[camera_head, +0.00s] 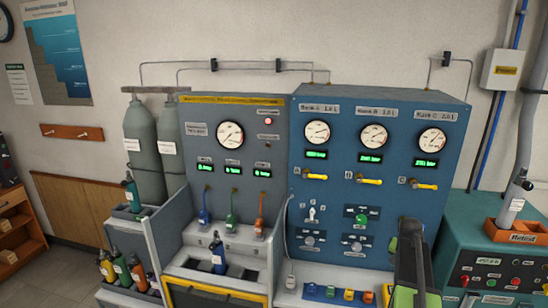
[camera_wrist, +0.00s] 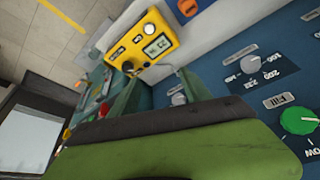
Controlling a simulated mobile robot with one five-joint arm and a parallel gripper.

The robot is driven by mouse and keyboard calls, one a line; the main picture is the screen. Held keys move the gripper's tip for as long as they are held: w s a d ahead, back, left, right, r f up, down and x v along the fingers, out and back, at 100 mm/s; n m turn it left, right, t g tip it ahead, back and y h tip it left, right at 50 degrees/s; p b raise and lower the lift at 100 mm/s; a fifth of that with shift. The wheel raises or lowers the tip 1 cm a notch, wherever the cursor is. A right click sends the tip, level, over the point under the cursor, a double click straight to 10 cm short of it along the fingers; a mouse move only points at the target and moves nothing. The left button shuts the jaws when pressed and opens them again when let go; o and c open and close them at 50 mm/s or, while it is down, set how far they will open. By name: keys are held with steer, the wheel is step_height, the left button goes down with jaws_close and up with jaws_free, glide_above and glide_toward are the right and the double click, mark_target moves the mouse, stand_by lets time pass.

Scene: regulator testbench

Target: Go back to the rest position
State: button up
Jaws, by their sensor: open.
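My gripper (camera_head: 406,245) shows at the lower right of the head view, in front of the right part of the blue test panel (camera_head: 450,150). It is dark with green parts, its jaws are open, and I see nothing held between them. In the wrist view a large green and black part of my gripper fills the lower middle and hides what lies behind it. A green knob (camera_wrist: 299,121) labelled Fill and a grey dial (camera_wrist: 250,65) show at the right of the wrist view. I cannot tell if the gripper touches the panel.
Grey gas cylinders (camera_head: 146,150) stand left of the grey panel (camera_head: 260,140). Small coloured bottles (camera_head: 121,270) sit at the lower left. A teal console (camera_head: 480,240) with an orange tray (camera_head: 512,232) stands right. A yellow meter (camera_wrist: 142,45) shows in the wrist view.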

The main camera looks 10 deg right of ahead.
steer(key=w+a+f+n+y+b, duration=0.1)
steer(key=w+a+f+n+b, duration=0.15)
steer(key=a, duration=1.25)
steer(key=w+a+f+n+y+b, duration=0.1)
steer(key=a+f+n, duration=0.15)
steer(key=a, duration=1.35)
steer(key=s+a+f+n+g+y, duration=0.1)
steer(key=s+a+n+g, duration=0.2)
steer(key=s+a, duration=0.9)
steer(key=shift+s+a+f+n, duration=0.2)
steer(key=shift+s+n, duration=0.4)
steer(key=shift+n, duration=0.2)
steer(key=shift+d, duration=0.1)
